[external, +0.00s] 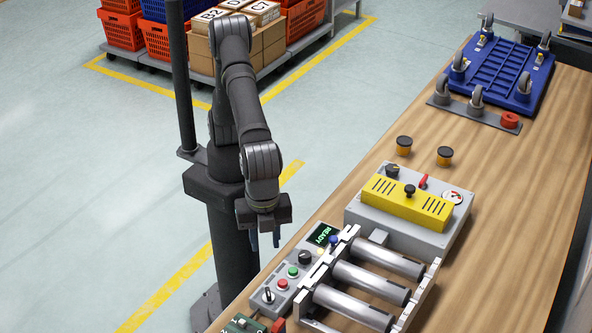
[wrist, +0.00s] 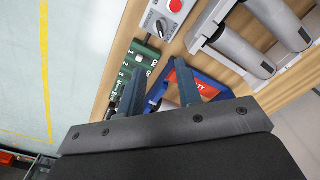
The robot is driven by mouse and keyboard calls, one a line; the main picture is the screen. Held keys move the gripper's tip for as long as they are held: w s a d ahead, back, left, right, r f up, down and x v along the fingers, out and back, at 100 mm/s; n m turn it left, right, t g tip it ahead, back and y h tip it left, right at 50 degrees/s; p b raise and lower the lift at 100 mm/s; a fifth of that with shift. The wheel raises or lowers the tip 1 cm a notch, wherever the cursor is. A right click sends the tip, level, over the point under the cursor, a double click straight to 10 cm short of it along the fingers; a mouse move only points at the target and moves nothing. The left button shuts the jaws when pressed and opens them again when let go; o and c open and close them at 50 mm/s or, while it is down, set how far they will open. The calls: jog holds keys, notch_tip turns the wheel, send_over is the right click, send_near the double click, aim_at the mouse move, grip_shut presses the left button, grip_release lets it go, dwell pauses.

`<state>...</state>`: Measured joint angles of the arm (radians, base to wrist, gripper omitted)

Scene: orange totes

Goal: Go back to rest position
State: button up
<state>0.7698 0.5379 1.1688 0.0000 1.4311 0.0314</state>
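My gripper (external: 265,241) hangs at the end of my bent dark arm, pointing down near the left edge of the wooden workbench (external: 415,150). It is just left of the grey control box with the READY display. In the wrist view my gripper (wrist: 159,68) shows its two blue-grey fingers apart, with nothing held between them. Bench items show beyond the fingers there, and I cannot tell their distance from the fingertips.
On the bench are the control box (external: 289,279), a roller conveyor (external: 371,283), a grey-yellow unit (external: 409,204) and a blue wheeled platform (external: 503,72). A green panel (wrist: 138,68) and a blue bin (wrist: 209,87) show in the wrist view. Open floor lies left.

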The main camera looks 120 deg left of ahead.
aim_at(268, 291)
notch_tip(268, 291, down, 16)
jog(key=shift+f, duration=0.3)
jog(key=n, duration=1.2)
jog(key=shift+n, duration=2.6)
